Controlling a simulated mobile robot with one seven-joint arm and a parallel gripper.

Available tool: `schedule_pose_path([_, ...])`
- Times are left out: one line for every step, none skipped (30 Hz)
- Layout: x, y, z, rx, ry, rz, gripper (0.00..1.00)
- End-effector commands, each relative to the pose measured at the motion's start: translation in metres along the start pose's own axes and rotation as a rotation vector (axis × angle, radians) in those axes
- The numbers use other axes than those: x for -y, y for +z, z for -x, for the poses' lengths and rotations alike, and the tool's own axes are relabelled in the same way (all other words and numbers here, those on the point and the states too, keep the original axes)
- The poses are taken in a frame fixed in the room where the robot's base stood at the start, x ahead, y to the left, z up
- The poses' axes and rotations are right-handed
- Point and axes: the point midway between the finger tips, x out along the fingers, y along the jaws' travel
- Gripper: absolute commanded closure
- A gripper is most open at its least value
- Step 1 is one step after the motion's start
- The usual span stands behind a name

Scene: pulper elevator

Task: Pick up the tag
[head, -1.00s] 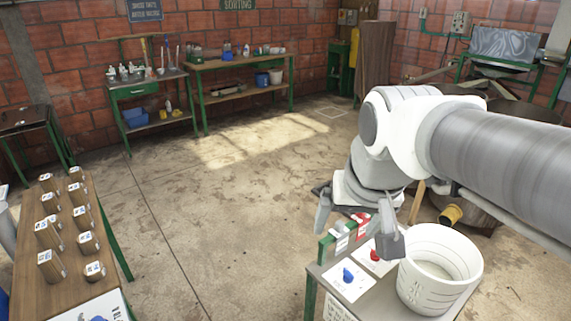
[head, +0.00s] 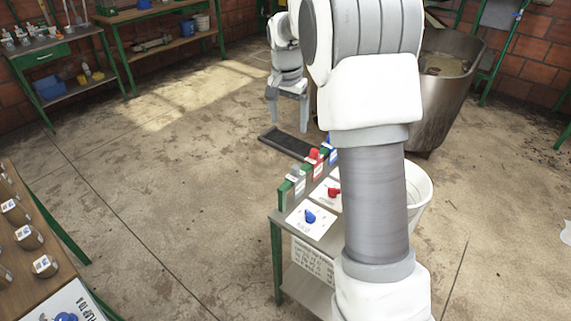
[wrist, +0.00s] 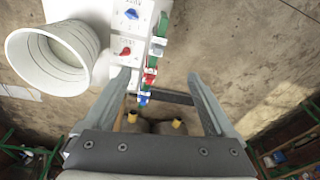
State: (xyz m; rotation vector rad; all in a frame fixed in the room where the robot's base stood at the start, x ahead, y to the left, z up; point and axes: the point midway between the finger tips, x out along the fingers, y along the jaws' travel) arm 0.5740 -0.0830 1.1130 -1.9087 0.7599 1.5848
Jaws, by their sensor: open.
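In the wrist view the red one (wrist: 150,77) and the blue one (wrist: 143,99) show between my open fingers. I cannot tell which is the task's tag. My gripper (head: 287,122) is open, empty and pointing down, beyond the stand's far end in the head view. It also shows in the wrist view (wrist: 160,76). My arm hides part of the stand.
A dark floor tray (head: 284,144) lies beyond. Floor between is clear.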

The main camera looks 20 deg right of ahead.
Motion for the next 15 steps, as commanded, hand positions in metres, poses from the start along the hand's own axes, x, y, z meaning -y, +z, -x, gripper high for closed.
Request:
schedule_pose_path([0.003,-0.009,-0.018,0.01,0.015,-0.028,0.1])
schedule_pose_path([0.005,-0.013,-0.026,0.014,0.023,-0.045,0.1])
schedule_pose_path([0.007,-0.018,-0.037,0.018,0.031,-0.065,0.1])
schedule_pose_path([0.008,-0.021,-0.044,0.021,0.038,-0.08,0.1])
schedule_pose_path([0.01,-0.025,-0.051,0.024,0.043,-0.094,0.1])
schedule_pose_path([0.011,-0.028,-0.06,0.027,0.051,-0.111,0.1])
schedule_pose_path([0.012,-0.031,-0.066,0.029,0.055,-0.122,0.1])
schedule_pose_path([0.012,-0.033,-0.072,0.031,0.06,-0.132,0.1])
schedule_pose_path([0.013,-0.035,-0.078,0.033,0.064,-0.144,0.1])
schedule_pose_path([0.013,-0.036,-0.082,0.035,0.068,-0.151,0.1])
schedule_pose_path([0.014,-0.038,-0.085,0.035,0.07,-0.158,0.1])
schedule_pose_path([0.014,-0.039,-0.089,0.036,0.073,-0.165,0.1])
schedule_pose_path([0.014,-0.04,-0.092,0.037,0.075,-0.17,0.1])
schedule_pose_path([0.014,-0.04,-0.094,0.037,0.076,-0.172,0.1])
schedule_pose_path([0.014,-0.041,-0.097,0.038,0.077,-0.175,0.1])
